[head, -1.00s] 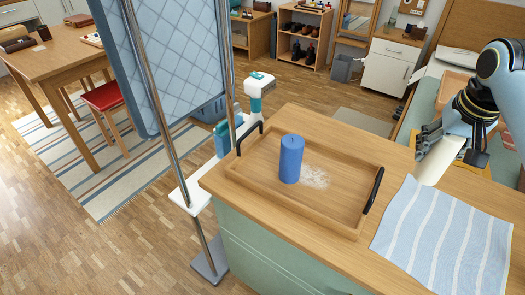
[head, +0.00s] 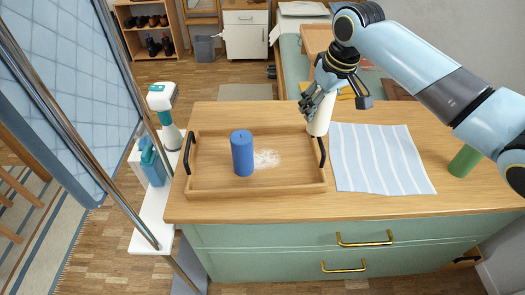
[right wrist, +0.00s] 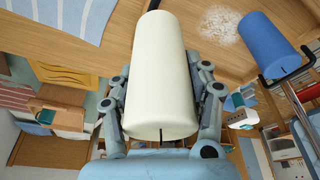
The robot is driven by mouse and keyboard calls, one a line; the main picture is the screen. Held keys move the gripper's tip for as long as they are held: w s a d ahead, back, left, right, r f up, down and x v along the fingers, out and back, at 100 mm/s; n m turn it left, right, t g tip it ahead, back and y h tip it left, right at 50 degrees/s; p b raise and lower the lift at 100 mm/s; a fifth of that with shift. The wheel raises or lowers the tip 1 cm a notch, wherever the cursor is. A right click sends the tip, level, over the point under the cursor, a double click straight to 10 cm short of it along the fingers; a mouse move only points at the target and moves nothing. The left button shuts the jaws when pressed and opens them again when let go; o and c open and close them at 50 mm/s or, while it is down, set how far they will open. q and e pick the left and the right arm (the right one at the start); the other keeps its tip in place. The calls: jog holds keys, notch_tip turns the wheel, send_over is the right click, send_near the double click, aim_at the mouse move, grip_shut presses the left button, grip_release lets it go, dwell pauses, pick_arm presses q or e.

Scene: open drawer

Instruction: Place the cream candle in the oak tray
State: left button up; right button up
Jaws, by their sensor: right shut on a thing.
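The cream candle (head: 320,115) is held by my right gripper (head: 318,104), just beyond the right handle of the oak tray (head: 210,187) in the head view. In the right wrist view the cream candle (right wrist: 161,75) stands between the two fingers of the right gripper (right wrist: 162,95), which are shut on it. The oak tray lies on the wooden top with a dark handle at each end. A blue candle (head: 242,153) stands upright inside it, beside a patch of white powder (head: 266,159). My left gripper is not in view.
A striped blue cloth (head: 380,160) lies right of the tray, and a green cylinder (head: 464,160) stands farther right. The tray's right half is clear apart from the powder. A metal-framed blue panel (head: 60,90) stands at the left, near a white shelf with bottles.

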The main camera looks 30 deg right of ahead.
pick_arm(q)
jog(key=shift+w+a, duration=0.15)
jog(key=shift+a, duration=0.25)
pick_arm(e)
jog(key=shift+w+a+f, duration=0.3)
jog(key=shift+a+f, duration=1.35)
jog(key=shift+a, duration=0.05)
jog(key=shift+w+a+f, duration=0.25)
jog(key=shift+a+f, duration=1.4)
jog(key=shift+a, duration=0.05)
jog(key=shift+w+a+f, duration=0.3)
jog(key=shift+a+f, duration=1.35)
jog(key=shift+a, duration=0.05)
jog(key=o, duration=1.4)
jog(key=shift+f, duration=0.1)
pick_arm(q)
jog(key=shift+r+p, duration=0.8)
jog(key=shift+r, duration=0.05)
pick_arm(e)
jog(key=v, duration=1.2)
